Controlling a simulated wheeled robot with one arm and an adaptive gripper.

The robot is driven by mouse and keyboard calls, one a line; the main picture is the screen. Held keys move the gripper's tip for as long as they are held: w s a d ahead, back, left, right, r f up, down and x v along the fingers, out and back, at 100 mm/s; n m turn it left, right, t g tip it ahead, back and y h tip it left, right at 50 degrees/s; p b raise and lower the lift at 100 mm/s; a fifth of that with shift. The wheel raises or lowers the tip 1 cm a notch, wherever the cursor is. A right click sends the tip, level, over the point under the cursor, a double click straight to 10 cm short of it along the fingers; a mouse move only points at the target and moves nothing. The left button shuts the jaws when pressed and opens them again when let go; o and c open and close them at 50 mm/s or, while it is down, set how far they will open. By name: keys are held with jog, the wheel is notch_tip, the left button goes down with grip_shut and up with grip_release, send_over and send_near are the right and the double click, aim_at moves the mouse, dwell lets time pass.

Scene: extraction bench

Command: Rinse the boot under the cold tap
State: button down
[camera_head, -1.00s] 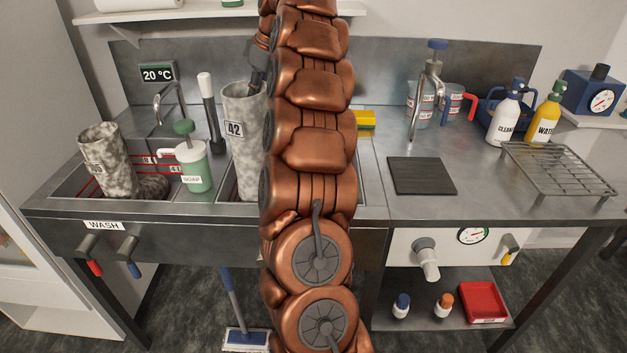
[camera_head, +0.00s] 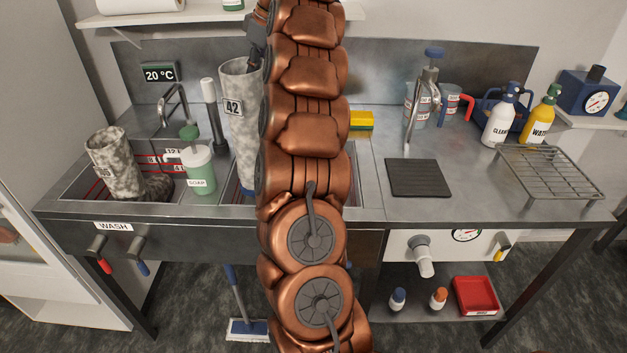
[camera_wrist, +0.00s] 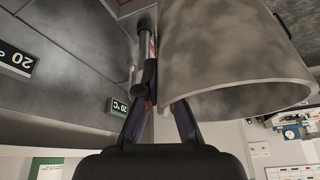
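A tall grey boot labelled 42 (camera_head: 238,125) stands upright over the basin behind my arm, its lower part bluish and partly hidden by the arm. My gripper (camera_wrist: 160,103) is at the boot's top rim, its fingers on either side of the wall, and appears shut on it. The boot's shaft (camera_wrist: 235,50) fills the upper right of the wrist view. A second mottled, dirty boot (camera_head: 115,165) stands in the left basin (camera_head: 75,195). The bent metal tap (camera_head: 172,105) is behind that basin. Red (camera_head: 105,266) and blue (camera_head: 142,268) levers are under the WASH label.
A green soap pump (camera_head: 198,168) and a white-topped dark post (camera_head: 210,110) stand close left of the held boot. A 20 °C display (camera_head: 160,72) is on the back wall. A black mat (camera_head: 418,178), bottles (camera_head: 502,118) and a wire rack (camera_head: 550,172) are on the right.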

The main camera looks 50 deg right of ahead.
jog(key=shift+r+p, duration=4.6)
jog(key=shift+r, duration=0.35)
